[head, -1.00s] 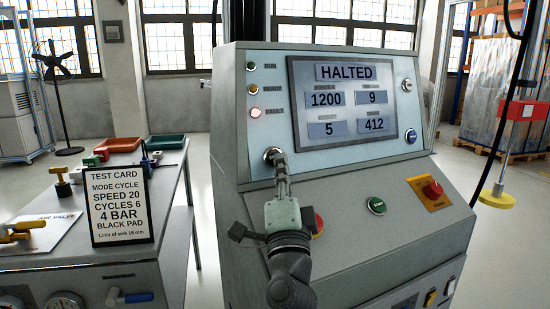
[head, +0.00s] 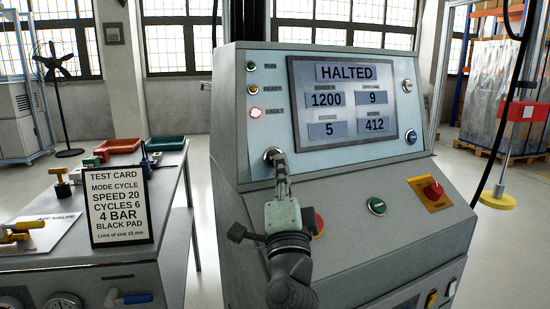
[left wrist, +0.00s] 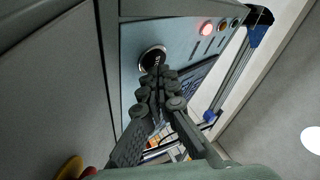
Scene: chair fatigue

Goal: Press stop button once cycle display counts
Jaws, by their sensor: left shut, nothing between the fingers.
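The control cabinet's display (head: 343,100) reads HALTED, with 1200, 9, 5 and 412 below. Left of it the red fault lamp (head: 255,113) is lit. My left gripper (head: 277,162) is shut and empty, its fingertips at the round knob or button (head: 270,154) below the lamps. In the left wrist view the shut fingers (left wrist: 158,78) overlap this dark round control (left wrist: 152,58); I cannot tell whether they touch it. A red button (head: 318,224) is partly hidden behind my left gripper. A green button (head: 376,206) sits on the sloped panel. My right gripper is not in view.
A red emergency knob on a yellow plate (head: 431,194) is at the panel's right. A test card (head: 118,206) stands on the bench at left, reading SPEED 20, CYCLES 6, 4 BAR, BLACK PAD.

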